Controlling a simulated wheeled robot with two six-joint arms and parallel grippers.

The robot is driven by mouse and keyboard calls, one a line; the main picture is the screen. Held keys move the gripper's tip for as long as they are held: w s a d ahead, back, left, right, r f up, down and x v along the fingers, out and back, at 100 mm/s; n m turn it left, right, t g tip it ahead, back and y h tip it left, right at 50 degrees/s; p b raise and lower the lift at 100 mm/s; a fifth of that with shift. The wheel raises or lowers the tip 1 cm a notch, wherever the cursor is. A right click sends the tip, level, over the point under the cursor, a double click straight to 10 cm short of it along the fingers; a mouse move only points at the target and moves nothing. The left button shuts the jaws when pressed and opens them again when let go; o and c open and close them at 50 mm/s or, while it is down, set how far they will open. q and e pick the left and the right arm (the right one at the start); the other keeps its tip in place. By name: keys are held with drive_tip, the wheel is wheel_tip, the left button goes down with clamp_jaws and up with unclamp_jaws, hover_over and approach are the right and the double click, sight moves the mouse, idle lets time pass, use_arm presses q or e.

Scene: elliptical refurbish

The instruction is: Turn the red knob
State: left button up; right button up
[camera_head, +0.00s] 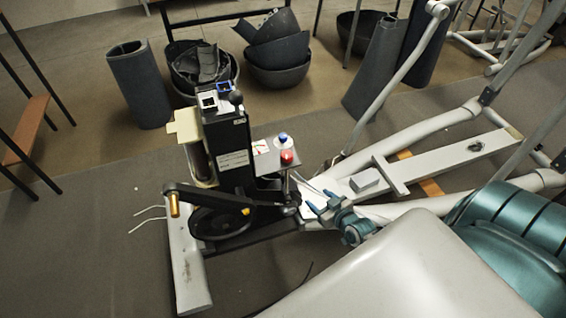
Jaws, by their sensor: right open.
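The red knob (286,157) sits on a small light panel (265,160) at the side of the black elliptical machine body (228,150), near the middle of the head view. A blue-and-white knob (282,138) is just behind it. My left gripper is not in view.
A crank arm with a brass-coloured handle (174,205) sticks out at the left. The machine's pale rails (440,160) run to the right. Dark bins (277,60) and curved panels (138,85) stand behind.

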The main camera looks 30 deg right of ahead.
sight(291, 159)
drive_tip(key=w+a+r+t+b, duration=0.1)
drive_tip(key=r, duration=0.3)
drive_tip(key=w+a+r+t+y+b, duration=0.1)
drive_tip(key=w+r, duration=0.1)
drive_tip(key=r, duration=0.3)
drive_tip(key=w+a+r+n+t+y+b, duration=0.1)
drive_tip(key=w+a+r+t+b, duration=0.1)
drive_tip(key=r, duration=0.2)
drive_tip(key=shift+r, duration=0.3)
drive_tip(key=w, duration=0.1)
drive_tip(key=w+b, duration=0.1)
drive_tip(key=w, duration=0.2)
drive_tip(key=shift+w+a, duration=0.1)
drive_tip(key=shift+a, duration=0.2)
drive_tip(key=w, duration=0.2)
drive_tip(key=w+b, duration=0.1)
drive_tip(key=shift+w+a, duration=0.2)
drive_tip(key=shift+w, duration=0.2)
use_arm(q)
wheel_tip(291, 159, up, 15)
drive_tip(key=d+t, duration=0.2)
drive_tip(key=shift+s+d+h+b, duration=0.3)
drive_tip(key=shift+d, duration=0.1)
use_arm(e)
drive_tip(key=shift+w+a, duration=0.1)
drive_tip(key=shift+w, duration=0.65)
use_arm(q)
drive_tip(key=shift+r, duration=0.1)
